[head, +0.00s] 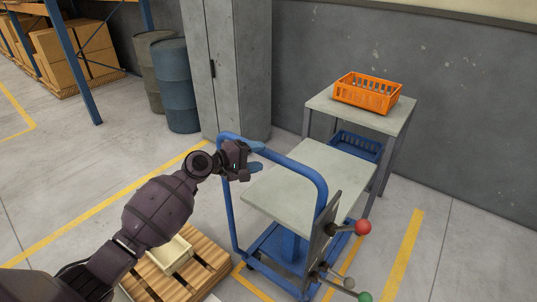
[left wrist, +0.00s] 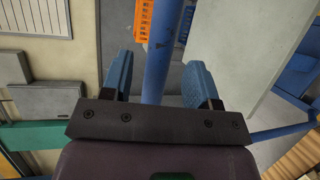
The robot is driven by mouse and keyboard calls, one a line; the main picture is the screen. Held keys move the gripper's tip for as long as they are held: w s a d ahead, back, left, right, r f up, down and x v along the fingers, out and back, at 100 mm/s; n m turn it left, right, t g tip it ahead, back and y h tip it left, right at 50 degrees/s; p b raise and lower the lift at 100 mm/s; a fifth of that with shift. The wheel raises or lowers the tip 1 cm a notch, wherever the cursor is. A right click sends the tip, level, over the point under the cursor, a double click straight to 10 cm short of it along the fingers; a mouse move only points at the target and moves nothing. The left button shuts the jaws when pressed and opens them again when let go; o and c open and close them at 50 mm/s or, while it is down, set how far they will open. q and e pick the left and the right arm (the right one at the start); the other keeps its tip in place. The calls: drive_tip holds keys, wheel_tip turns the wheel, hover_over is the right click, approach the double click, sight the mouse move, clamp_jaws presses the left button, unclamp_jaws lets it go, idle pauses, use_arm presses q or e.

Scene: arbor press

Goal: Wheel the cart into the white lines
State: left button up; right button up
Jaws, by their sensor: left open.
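The cart (head: 300,185) has a grey top on a blue frame with a tall blue handle (head: 295,166). My left gripper (head: 256,157) is at the far left part of the handle, its blue fingers apart. In the left wrist view the blue handle bar (left wrist: 161,60) runs between the two open fingers (left wrist: 160,80); I cannot tell whether either finger touches it. I see no white lines; the floor lines (head: 404,250) in view are yellow. My right gripper is not in view.
A grey table (head: 400,118) with an orange crate (head: 366,93) stands behind the cart, a blue crate (head: 357,146) below. Levers with red (head: 363,227) and green knobs are at the cart's near right. A wooden pallet (head: 206,265) lies at its left. A cabinet (head: 230,70) and drums (head: 178,85) stand behind.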

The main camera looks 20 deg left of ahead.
sight(264, 155)
use_arm(q)
drive_tip(key=shift+x, duration=2.15)
clamp_jaws()
